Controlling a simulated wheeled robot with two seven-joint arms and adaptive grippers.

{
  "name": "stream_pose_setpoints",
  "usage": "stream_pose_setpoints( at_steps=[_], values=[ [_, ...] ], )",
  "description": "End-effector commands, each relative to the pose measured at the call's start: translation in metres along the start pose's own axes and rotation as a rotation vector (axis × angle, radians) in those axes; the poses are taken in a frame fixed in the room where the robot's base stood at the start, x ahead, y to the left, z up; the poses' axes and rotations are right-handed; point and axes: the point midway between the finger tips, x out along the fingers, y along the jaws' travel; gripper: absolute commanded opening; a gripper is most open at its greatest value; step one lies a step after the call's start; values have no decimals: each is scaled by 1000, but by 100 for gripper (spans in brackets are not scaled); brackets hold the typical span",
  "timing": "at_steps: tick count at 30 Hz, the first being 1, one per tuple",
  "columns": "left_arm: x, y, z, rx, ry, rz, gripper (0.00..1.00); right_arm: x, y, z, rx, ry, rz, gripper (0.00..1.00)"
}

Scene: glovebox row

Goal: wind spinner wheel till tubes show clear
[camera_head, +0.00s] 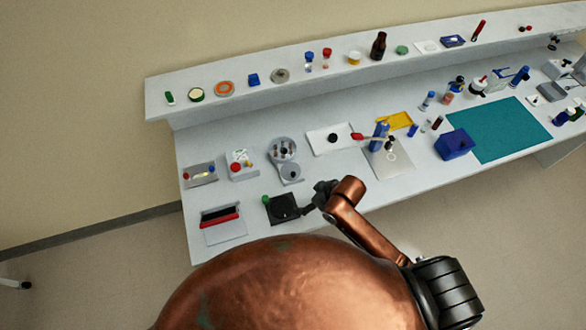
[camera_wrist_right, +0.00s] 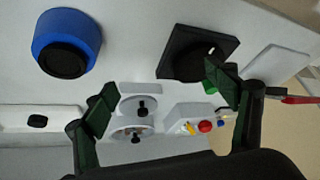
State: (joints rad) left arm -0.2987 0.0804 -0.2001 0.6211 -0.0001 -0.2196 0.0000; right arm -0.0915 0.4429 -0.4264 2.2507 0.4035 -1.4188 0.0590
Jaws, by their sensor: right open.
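The spinner (camera_head: 283,150) is a pale grey device on the left half of the bench, with a round tube disc behind and a smaller grey wheel (camera_head: 291,172) in front. In the right wrist view the spinner (camera_wrist_right: 131,134) shows beyond my fingers, and the wheel (camera_wrist_right: 139,106) has a small dark knob. My right gripper (camera_head: 317,197) is over the bench, to the front right of the spinner. In the wrist view the right gripper (camera_wrist_right: 162,85) has its fingers wide apart with nothing between them. The tube contents are too small to judge. My left gripper is out of view.
A black square plate (camera_head: 283,208) with a green knob lies close by my right gripper. A white box with a red knob (camera_head: 241,165) stands left of the spinner, a white tray (camera_head: 318,145) right of it. A blue bottle (camera_head: 379,131) stands farther right. A shelf (camera_head: 220,102) runs behind.

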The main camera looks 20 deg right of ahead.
Motion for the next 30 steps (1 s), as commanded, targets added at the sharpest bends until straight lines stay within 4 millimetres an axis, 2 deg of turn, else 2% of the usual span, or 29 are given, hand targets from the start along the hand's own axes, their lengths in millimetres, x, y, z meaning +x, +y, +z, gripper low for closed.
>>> stream_pose_setpoints(
  at_steps=[1,5,8,12,18,21,25,30],
  values=[
    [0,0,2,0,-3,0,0,5,1,-18,-51,3,-16,79],
    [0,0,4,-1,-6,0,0,21,2,-56,-173,-19,-71,79],
    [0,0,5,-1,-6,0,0,28,16,-78,-232,-52,-91,79],
    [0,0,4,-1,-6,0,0,27,46,-98,-264,-98,-91,79],
    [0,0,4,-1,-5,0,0,20,77,-114,-260,-131,-76,79],
    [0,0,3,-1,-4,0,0,22,81,-116,-255,-135,-76,79],
    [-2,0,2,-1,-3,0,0,36,80,-114,-253,-137,-78,79],
    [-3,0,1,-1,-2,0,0,63,78,-110,-254,-136,-77,79]
  ],
)
